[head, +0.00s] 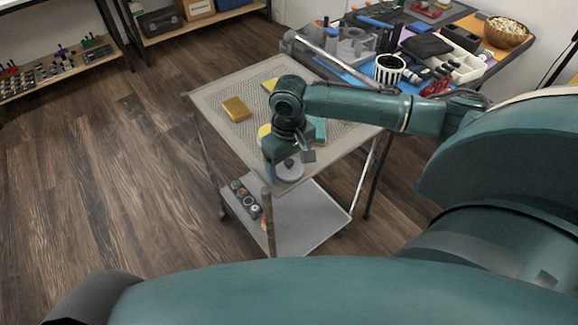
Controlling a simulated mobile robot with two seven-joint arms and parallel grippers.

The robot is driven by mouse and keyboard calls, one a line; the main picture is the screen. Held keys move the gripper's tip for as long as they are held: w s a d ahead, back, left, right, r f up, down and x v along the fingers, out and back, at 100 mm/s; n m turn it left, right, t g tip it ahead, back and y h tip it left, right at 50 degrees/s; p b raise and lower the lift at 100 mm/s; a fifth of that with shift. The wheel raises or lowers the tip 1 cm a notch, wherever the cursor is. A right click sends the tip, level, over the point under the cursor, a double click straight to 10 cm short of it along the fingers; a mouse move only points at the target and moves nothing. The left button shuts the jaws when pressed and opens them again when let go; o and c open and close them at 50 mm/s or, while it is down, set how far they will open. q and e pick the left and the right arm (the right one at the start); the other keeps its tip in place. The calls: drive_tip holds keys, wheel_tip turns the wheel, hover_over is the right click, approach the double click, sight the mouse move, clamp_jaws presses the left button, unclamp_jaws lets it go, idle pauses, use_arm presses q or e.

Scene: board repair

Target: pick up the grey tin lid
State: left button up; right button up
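A round grey lid (289,172) with a small knob lies at the front corner of the perforated top of a metal cart. I take it as the grey tin lid. My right gripper (290,158) points down just above it and hides part of its far side. One grey finger shows to the right of the knob, and the other side is mostly dark. The fingers look spread apart, and I see no contact with the lid. My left gripper is not in view.
The cart top (222,97) also bears a gold box (236,109), a yellow piece (269,85), a pale yellow round thing (264,131) and a teal item (320,130). A cluttered workbench stands behind, with a striped cup (389,69) and a wicker bowl (505,33). The floor at left is clear.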

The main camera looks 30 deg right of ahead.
drive_tip(key=c, duration=0.7)
